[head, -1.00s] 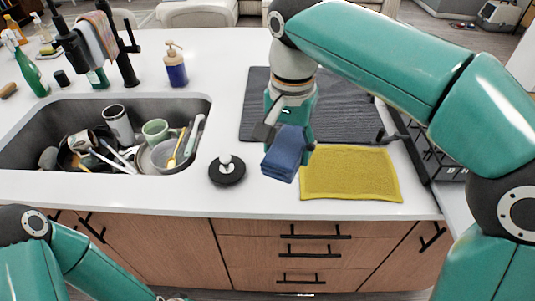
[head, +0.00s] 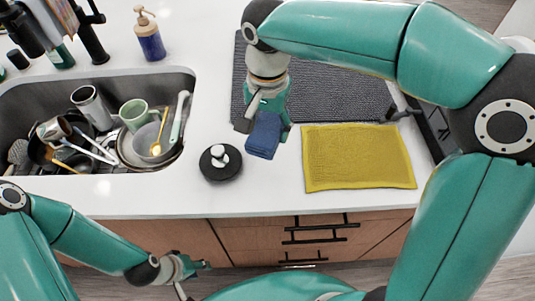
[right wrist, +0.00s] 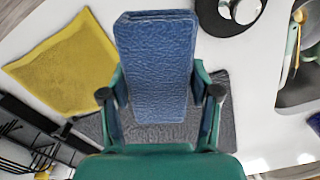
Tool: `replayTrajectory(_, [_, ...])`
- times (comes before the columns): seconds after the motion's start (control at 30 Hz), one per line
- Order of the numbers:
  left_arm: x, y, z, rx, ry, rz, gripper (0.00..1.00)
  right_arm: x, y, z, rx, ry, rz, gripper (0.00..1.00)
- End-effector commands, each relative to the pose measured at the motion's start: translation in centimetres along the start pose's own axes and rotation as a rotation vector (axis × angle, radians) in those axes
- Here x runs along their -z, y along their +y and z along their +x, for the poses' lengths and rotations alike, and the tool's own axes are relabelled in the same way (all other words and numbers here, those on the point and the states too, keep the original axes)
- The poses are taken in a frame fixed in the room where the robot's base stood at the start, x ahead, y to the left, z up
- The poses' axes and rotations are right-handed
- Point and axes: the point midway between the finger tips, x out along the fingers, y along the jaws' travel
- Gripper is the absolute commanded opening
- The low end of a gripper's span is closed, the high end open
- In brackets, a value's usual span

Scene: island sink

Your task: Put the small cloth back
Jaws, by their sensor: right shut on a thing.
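The small cloth is a folded blue cloth (head: 264,136), which also fills the middle of the right wrist view (right wrist: 158,70). My right gripper (head: 268,117) is shut on it, with one finger on each side. The cloth hangs over the counter between the round black dish and the yellow cloth; its exact height is hard to tell. My left gripper (head: 190,278) is low at the bottom of the head view, in front of the cabinets, with nothing visible in it. Its fingers are too small and partly cut off to read.
A yellow cloth (head: 358,160) lies flat at the counter's front right. A dark ribbed mat (head: 330,97) lies behind it. A round black dish (head: 221,172) with white pieces stands left of the cloth. The sink (head: 180,88) holds several dishes. A soap bottle (head: 150,40) stands behind.

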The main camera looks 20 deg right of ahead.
Motion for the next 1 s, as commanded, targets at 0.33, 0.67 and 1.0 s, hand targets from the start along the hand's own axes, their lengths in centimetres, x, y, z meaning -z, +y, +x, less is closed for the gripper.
replayTrajectory(0.33, [0.0, 0.0, 0.0, 0.000, 0.001, 0.000, 0.40, 0.1, 0.1, 5.9, -0.002, 0.000, 0.002, 0.29])
replayTrajectory(0.67, [0.0, 0.0, -0.1, 0.000, 0.001, 0.000, 0.40, 0.1, 0.1, 9.6, -0.003, -0.001, 0.002, 0.29])
replayTrajectory(1.0, [0.0, 0.0, -0.1, 0.000, 0.001, 0.000, 0.40, 0.1, 0.1, 10.3, 0.001, 0.001, 0.003, 0.29])
